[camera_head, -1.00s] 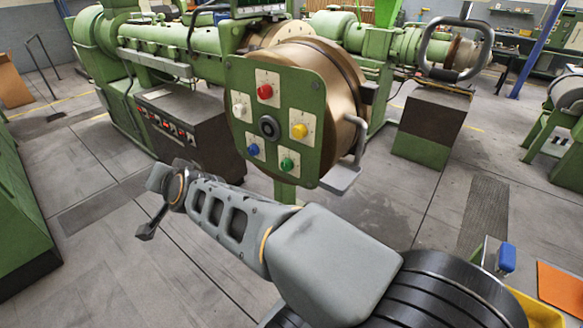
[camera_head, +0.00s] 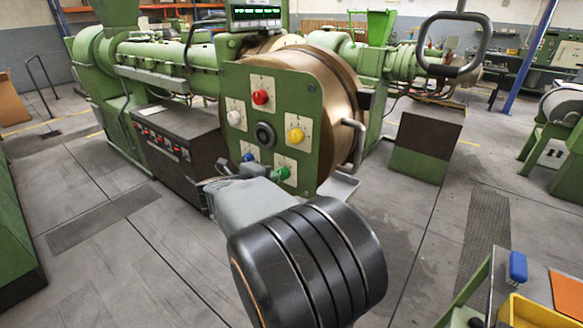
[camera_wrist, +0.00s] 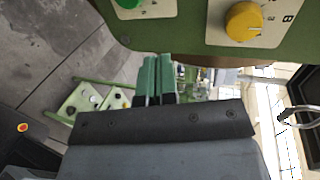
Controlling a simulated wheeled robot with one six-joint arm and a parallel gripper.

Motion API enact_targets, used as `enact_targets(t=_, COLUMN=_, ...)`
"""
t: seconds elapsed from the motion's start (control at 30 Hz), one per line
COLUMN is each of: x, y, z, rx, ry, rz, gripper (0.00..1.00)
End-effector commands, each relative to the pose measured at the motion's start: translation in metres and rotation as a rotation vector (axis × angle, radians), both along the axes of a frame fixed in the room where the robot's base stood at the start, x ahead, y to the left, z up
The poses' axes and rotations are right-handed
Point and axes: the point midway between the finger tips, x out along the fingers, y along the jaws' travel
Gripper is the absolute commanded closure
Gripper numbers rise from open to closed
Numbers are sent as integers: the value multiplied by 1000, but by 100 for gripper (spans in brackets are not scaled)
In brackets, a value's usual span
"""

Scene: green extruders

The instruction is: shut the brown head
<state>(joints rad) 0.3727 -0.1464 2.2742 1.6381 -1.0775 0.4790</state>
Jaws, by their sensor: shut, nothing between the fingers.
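The brown head (camera_head: 343,85) is a thick round drum with a green panel (camera_head: 292,88) on its front, carrying red, white, yellow, blue and green knobs. A grey handle (camera_head: 355,140) sticks out at its right side. Behind it is a paler brown flange (camera_head: 262,45); I cannot tell how wide the gap between them is. My gripper (camera_wrist: 154,70) shows in the wrist view with its green fingers together and empty, just below the panel's edge (camera_wrist: 180,38). In the head view my arm mostly hides it, near the panel's lower edge.
A dark cabinet (camera_head: 165,140) stands left of the head. A small display (camera_head: 256,16) sits above it. A grey loop handle (camera_head: 453,45) hangs at upper right. A cart with a yellow bin (camera_head: 530,312) is at lower right. Floor is open right of the head.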

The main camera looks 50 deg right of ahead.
Motion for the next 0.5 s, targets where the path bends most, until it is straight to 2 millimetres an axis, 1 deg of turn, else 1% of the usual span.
enact_targets(t=0.03, x=-1, y=-11, z=-3, rx=1, ry=4, rz=-5, gripper=100)
enact_targets(t=0.2, x=0, y=-42, z=-13, rx=1, ry=3, rz=-3, gripper=100)
enact_targets(t=0.3, x=1, y=-57, z=-18, rx=1, ry=4, rz=-2, gripper=100)
enact_targets(t=0.5, x=2, y=-81, z=-17, rx=0, ry=2, rz=1, gripper=100)
